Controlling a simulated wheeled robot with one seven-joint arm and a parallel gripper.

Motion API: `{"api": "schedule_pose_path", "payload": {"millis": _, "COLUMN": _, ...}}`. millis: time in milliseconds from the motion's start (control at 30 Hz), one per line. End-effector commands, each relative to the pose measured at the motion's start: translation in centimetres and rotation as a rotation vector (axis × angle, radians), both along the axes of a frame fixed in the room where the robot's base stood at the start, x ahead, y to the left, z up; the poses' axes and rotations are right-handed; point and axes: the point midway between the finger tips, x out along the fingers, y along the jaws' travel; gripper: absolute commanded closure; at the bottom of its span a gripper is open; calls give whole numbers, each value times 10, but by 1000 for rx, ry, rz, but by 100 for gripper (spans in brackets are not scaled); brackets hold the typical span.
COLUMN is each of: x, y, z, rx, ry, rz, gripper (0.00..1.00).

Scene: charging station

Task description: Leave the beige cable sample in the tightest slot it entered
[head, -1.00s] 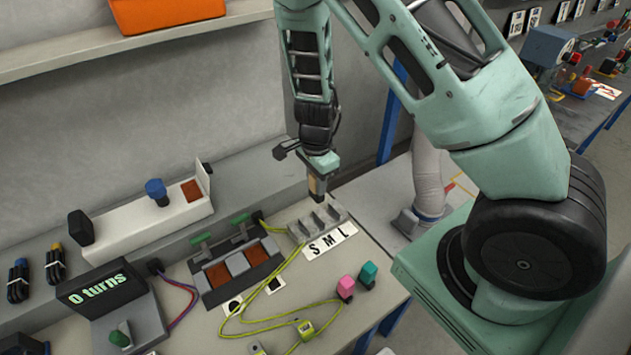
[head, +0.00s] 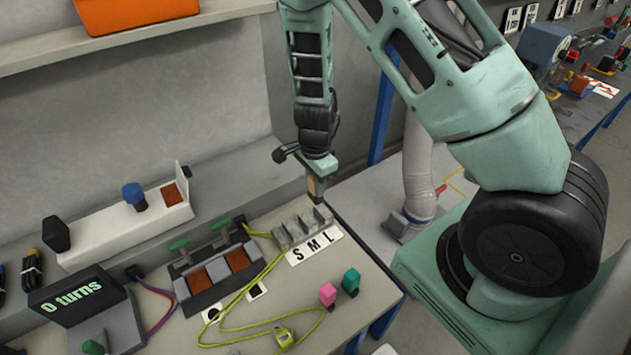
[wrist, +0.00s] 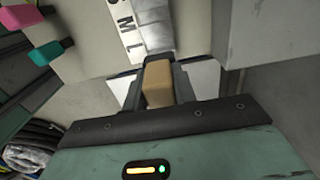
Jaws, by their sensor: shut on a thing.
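The beige cable sample (wrist: 158,82) is between the fingers of my gripper (wrist: 158,90) in the wrist view. In the head view my gripper (head: 316,188) holds the sample (head: 313,187) upright, above or just behind the L end of the grey slot block (head: 293,234). I cannot tell whether its lower end touches the block. The block has several upright walls, with a white label (head: 314,244) reading S, M, L in front. The wrist view shows the label (wrist: 126,30) just beyond the sample. The slots' insides are hidden.
A pink block (head: 327,295) and a teal block (head: 351,281) stand near the table's right edge. A yellow-green cable (head: 237,322) loops left of them. A grey fixture with green levers (head: 217,262) stands left of the slot block. A grey hose (head: 420,165) is beyond the edge.

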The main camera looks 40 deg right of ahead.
Motion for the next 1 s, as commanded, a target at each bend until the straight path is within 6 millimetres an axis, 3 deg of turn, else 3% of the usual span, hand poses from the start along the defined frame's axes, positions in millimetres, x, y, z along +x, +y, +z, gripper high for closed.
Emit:
{"api": "schedule_pose_path", "payload": {"millis": 433, "x": 0, "y": 0, "z": -43, "rx": 0, "ry": 0, "rz": 0, "gripper": 99}}
{"api": "schedule_pose_path", "payload": {"millis": 1000, "x": 0, "y": 0, "z": -48, "rx": 0, "ry": 0, "rz": 0, "gripper": 99}}
